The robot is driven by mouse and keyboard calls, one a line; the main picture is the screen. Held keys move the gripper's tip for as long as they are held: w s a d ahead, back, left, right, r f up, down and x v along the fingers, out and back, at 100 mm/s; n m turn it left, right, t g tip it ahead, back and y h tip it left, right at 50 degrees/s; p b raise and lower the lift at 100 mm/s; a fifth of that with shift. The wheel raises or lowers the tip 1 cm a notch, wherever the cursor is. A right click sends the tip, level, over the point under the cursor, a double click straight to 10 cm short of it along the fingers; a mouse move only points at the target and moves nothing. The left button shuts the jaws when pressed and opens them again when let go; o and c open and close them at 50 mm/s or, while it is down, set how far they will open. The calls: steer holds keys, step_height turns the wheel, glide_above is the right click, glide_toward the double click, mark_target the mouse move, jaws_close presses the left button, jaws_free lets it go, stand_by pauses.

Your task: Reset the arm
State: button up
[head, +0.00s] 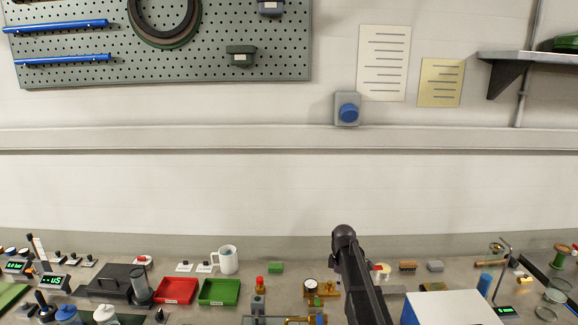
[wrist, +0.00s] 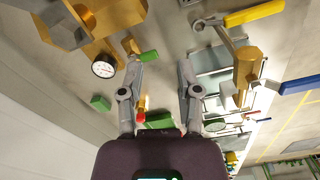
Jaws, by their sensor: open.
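My arm (head: 358,275) rises from the bottom edge of the head view, right of the middle, over the workbench. My gripper (wrist: 162,60) shows in the wrist view with its two grey fingers apart and nothing between them. The bench surface and fittings lie beyond the fingers. In the head view the fingertips are hidden or out of frame.
A pressure gauge (wrist: 104,66) on brass fittings is left of the fingers; a brass valve with a yellow handle (wrist: 254,14) and a blue handle (wrist: 300,84) is right. A white box (head: 450,308) stands right of my arm. Red (head: 175,291) and green (head: 219,292) trays lie left.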

steer(key=s+f+m+b, duration=0.4)
steer(key=s+m, duration=0.3)
steer(key=s, duration=0.6)
steer(key=s+f+m+b, duration=0.4)
steer(key=s+m, duration=0.3)
steer(key=s, duration=0.6)
steer(key=shift+s+f+m+b, duration=0.15)
steer(key=shift+f+m+b, duration=0.15)
steer(key=shift+f+b, duration=0.15)
stand_by(0.6)
steer(key=shift+o, duration=0.9)
